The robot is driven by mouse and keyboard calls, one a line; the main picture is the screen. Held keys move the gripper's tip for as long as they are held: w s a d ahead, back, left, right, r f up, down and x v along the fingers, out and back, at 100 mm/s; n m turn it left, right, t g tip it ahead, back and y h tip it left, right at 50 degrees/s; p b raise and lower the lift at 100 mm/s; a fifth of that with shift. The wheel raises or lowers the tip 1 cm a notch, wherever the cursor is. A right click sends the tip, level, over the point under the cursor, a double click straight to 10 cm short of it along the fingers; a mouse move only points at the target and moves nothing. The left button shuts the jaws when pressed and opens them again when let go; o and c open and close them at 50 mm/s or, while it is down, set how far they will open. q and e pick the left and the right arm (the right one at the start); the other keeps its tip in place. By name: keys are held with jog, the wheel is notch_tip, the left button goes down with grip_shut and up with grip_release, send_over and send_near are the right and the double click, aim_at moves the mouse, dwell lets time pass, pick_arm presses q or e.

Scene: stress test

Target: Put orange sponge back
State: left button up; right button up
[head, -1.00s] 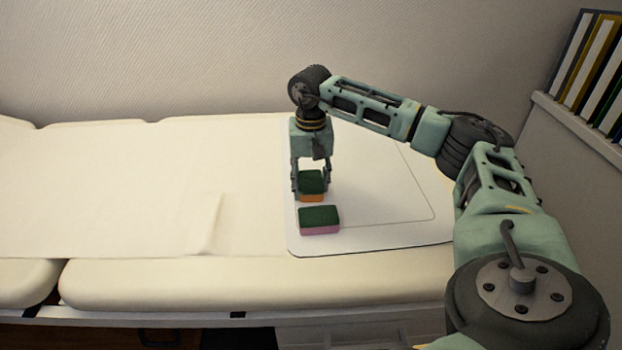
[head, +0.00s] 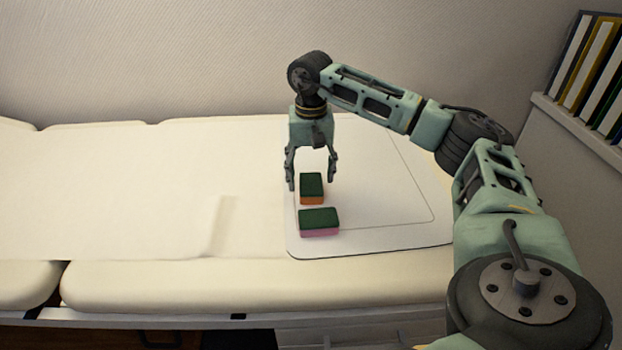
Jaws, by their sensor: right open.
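The orange sponge (head: 312,189) has a dark green top and an orange lower part. It lies on the white mat (head: 385,215) in the head view, just behind a pink sponge with a green top (head: 319,222). The two lie close together; I cannot tell if they touch. My right gripper (head: 312,184) points down over the orange sponge, its fingers spread and apart from it. The gripper is open and holds nothing. My left gripper is not in view.
The mat lies on a cream padded couch (head: 250,285) with a pale sheet (head: 110,200) to the left. A wall stands behind. Upright binders (head: 590,70) stand on a ledge at the right. The right part of the mat is clear.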

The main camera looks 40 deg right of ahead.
aim_at(311, 183)
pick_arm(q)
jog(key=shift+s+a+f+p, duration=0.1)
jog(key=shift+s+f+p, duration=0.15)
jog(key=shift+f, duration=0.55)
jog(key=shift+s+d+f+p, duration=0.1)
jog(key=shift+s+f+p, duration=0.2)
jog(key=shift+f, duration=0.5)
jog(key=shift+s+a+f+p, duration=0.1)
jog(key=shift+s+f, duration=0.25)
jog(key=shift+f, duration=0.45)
pick_arm(e)
notch_tip(311, 183, up, 9)
jog(key=shift+f, duration=0.15)
